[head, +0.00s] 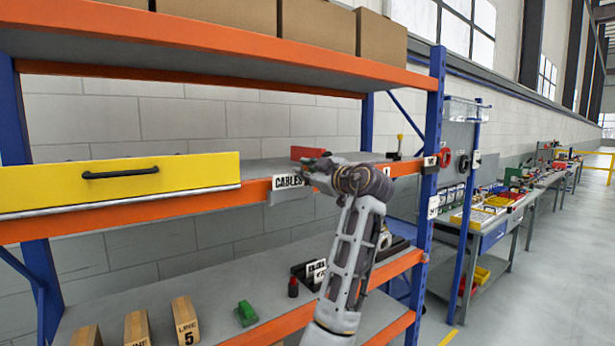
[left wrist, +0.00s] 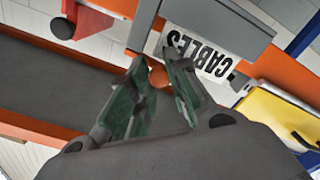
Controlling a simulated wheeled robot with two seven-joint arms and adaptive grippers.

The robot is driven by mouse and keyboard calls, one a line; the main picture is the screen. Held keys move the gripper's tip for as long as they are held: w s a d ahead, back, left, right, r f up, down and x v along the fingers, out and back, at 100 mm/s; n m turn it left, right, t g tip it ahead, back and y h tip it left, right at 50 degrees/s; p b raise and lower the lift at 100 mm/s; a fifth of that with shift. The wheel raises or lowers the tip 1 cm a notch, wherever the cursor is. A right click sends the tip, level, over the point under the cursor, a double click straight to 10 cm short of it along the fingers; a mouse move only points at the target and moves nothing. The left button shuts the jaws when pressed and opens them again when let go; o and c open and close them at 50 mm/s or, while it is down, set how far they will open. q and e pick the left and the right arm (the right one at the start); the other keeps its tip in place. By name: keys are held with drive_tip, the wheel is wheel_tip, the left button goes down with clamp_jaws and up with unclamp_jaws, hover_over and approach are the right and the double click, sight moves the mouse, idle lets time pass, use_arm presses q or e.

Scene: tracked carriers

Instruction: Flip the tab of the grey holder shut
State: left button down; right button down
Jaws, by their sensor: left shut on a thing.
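The grey holder (head: 288,196) hangs on the orange shelf edge, with a white CABLES card (head: 288,181) in it. In the left wrist view the grey holder (left wrist: 232,22) and the card (left wrist: 196,50) show tilted. My left gripper (head: 311,170) is at the right end of the holder. In the left wrist view its green-padded fingers (left wrist: 156,68) point at the end of the card. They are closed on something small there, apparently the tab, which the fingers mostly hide. I cannot tell the tab's angle. My right gripper is in neither view.
A yellow drawer (head: 120,186) with a black handle is left of the holder. A red thing (head: 311,152) stands on the shelf behind my gripper. The aisle at right is clear.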

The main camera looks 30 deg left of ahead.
use_arm(q)
drive_tip(key=shift+f+n+b, duration=0.2)
drive_tip(key=shift+n+b, duration=0.4)
drive_tip(key=shift+b, duration=0.25)
drive_tip(key=c, duration=1.3)
unclamp_jaws()
drive_tip(key=shift+s, duration=0.1)
drive_tip(key=v, duration=1.2)
drive_tip(key=shift+m, duration=0.3)
